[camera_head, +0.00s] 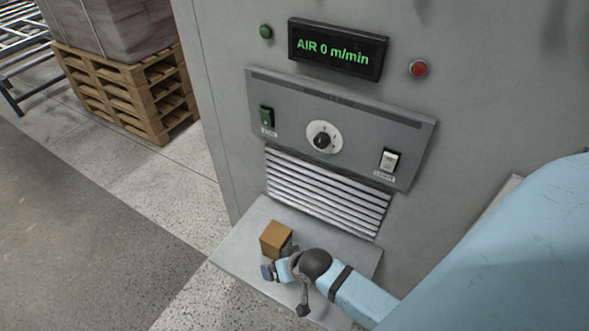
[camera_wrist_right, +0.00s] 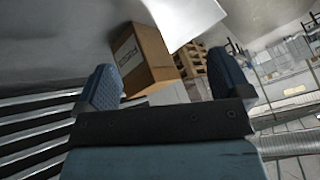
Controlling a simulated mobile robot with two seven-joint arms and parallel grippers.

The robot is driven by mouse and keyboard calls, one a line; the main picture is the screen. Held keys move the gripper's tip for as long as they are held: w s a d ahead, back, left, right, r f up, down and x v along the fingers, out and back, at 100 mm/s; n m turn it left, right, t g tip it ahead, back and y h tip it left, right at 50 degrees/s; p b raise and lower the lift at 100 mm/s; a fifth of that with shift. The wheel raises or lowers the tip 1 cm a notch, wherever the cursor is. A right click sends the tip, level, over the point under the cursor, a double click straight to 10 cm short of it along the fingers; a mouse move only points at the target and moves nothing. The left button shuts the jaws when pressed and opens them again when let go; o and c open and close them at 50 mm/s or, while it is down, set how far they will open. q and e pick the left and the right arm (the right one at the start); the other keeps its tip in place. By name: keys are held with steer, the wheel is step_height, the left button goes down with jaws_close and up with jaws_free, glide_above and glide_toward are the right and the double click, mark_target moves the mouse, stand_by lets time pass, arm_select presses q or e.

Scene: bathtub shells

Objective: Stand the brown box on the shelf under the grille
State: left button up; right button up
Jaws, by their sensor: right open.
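The brown box (camera_head: 275,238) rests on the left part of the grey shelf (camera_head: 238,252), just in front of the grille (camera_head: 325,193). My right gripper (camera_head: 278,261) is at the box's near side, low over the shelf. In the right wrist view, its two fingers (camera_wrist_right: 160,68) are spread wide. The box (camera_wrist_right: 143,55) shows in the gap between them, largely beyond the tips, with dark print on one face. I see no finger pressing on it. The box's lower part is partly hidden by the gripper in the head view. My left gripper is not in view.
Above the grille is a panel with a dial (camera_head: 324,136) and two switches. A display (camera_head: 336,49) reads AIR 0 m/min. The shelf's right part is covered by my arm. A pallet stack (camera_head: 130,88) stands on the floor at the back left.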

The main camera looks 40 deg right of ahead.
steer(key=s+a+r+n+t+y, duration=0.1)
steer(key=s+a+n+t, duration=0.1)
steer(key=s+n+t, duration=0.2)
steer(key=s+n, duration=0.2)
steer(key=s, duration=0.2)
steer(key=shift+a+r, duration=0.15)
steer(key=shift+a, duration=0.05)
